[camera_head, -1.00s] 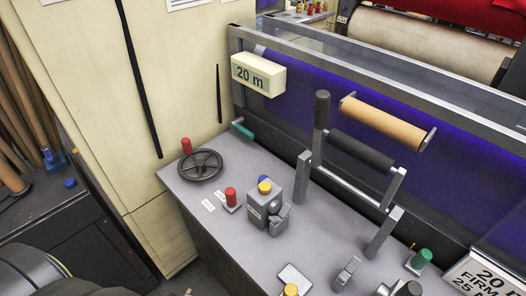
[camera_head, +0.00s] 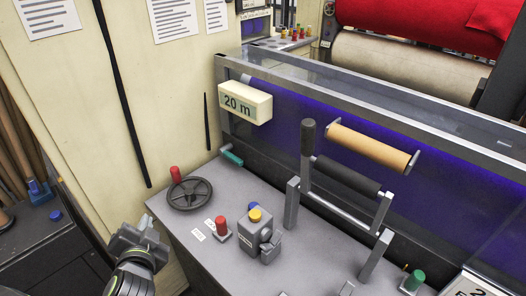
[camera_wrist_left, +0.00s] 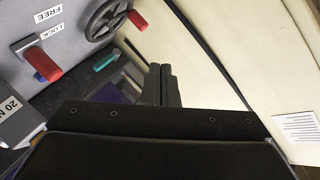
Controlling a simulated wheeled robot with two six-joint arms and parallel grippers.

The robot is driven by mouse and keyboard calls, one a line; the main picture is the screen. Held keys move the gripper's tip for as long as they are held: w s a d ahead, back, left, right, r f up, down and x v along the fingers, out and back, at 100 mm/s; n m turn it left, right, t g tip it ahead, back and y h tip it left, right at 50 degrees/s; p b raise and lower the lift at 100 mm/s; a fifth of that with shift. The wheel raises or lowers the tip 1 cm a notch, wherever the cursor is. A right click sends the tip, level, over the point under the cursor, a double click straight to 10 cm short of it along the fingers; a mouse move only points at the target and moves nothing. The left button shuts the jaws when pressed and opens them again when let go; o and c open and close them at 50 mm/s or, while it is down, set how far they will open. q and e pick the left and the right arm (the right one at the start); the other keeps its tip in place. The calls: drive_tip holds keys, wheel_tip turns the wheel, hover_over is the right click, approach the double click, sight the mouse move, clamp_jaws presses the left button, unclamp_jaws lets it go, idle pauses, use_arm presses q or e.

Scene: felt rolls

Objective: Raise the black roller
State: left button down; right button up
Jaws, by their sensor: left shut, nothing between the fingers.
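The black roller (camera_head: 348,176) lies in a grey metal swing frame (camera_head: 335,204) over the grey bench, below and in front of a brown roller (camera_head: 368,147). An upright lever with a dark grip (camera_head: 308,137) stands at the frame's left end. My left gripper (camera_head: 150,234) is at the bench's left edge in the head view, well left of the roller. Its two fingers show pressed together and empty in the left wrist view (camera_wrist_left: 164,84). The black roller is not in the left wrist view. My right gripper is in no view.
A handwheel (camera_head: 190,194) with a red knob, a red-topped lever (camera_head: 221,228) and a grey block with a yellow button (camera_head: 255,215) stand on the bench (camera_head: 190,258). A "20 m" box (camera_head: 245,103) juts out behind. A cream wall panel (camera_head: 75,110) borders the left.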

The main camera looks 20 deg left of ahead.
use_arm(q)
drive_tip(key=w+d+r+m+t+h, duration=0.2)
drive_tip(key=d+r+m+t+h, duration=0.35)
drive_tip(key=r+m, duration=0.35)
drive_tip(key=w+d+r+m+t+h, duration=0.35)
drive_tip(key=r+m+t, duration=0.35)
drive_tip(key=r+m, duration=0.3)
drive_tip(key=m+g+h, duration=0.9)
drive_tip(key=m+h, duration=0.2)
drive_tip(key=m, duration=1.1)
approach(302, 140)
drive_tip(key=p+x, duration=0.3)
drive_tip(key=x, duration=0.2)
drive_tip(key=shift+w+d+r, duration=0.15)
drive_tip(key=shift+w+r, duration=0.05)
drive_tip(key=shift+w, duration=0.05)
drive_tip(key=shift+w+d, duration=0.35)
drive_tip(key=shift+w, duration=0.15)
